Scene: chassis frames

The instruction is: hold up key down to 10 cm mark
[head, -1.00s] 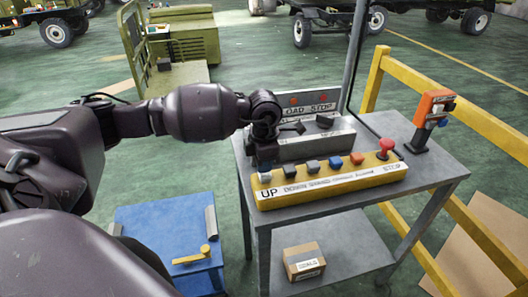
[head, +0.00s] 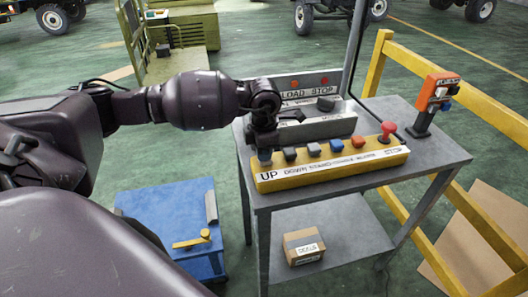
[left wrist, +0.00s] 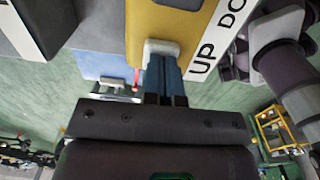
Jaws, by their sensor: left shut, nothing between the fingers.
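The yellow control box (head: 330,172) lies on the grey cart, with a white label strip reading UP and DOWN at its left end. My left gripper (head: 264,156) is above the UP end of the box, fingers pointing down and shut with nothing between them. In the left wrist view the closed blue-grey fingertips (left wrist: 164,66) meet the white UP key (left wrist: 160,47) and appear to touch it. How far the key is pressed I cannot tell. In the head view the gripper hides most of that key. No 10 cm mark is readable.
Further keys and a red mushroom button (head: 388,130) stand along the box. Behind it is a grey LOAD STOP panel (head: 325,126). An orange device (head: 436,90) stands at the cart's right, near a yellow rail (head: 455,90). A blue platform (head: 165,215) is at lower left.

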